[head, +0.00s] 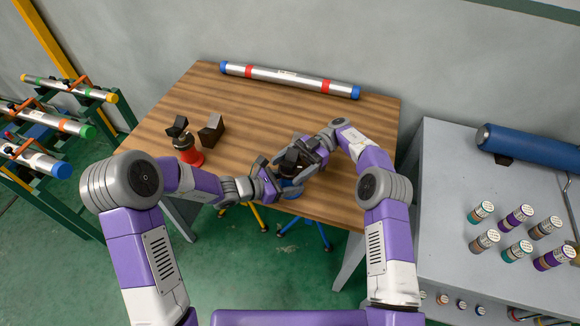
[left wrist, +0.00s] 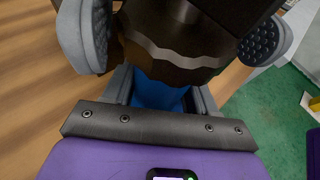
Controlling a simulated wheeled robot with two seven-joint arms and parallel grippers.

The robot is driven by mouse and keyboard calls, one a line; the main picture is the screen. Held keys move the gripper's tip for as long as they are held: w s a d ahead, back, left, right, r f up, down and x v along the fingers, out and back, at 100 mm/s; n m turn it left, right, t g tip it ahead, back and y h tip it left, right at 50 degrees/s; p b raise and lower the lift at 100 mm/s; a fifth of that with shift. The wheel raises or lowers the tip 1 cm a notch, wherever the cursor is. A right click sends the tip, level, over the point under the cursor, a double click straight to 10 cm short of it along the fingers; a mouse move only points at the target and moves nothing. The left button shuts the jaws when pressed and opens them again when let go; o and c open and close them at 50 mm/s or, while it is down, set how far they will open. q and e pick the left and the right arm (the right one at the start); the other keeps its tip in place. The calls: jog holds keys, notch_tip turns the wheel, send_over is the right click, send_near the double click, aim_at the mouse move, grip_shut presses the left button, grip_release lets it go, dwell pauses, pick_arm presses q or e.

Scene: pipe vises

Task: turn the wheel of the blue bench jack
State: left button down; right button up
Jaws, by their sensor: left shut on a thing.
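The blue bench jack (head: 291,190) stands near the front edge of the wooden table, mostly hidden by my grippers in the head view. In the left wrist view its blue part (left wrist: 160,92) shows below a wide dark round part, likely the wheel (left wrist: 170,50). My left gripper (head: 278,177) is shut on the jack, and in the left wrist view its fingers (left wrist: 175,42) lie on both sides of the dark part. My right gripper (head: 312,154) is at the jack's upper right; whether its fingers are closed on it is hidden.
A red jack (head: 188,154) with a black top and a black block (head: 211,130) stand on the table (head: 240,110) at the left. A silver pipe (head: 290,79) lies along the back. Pipe racks stand left. A grey bench (head: 440,190) with several small cylinders and a blue vessel stands right.

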jog(key=shift+o, duration=0.6)
notch_tip(320, 180, up, 10)
dwell(0.4)
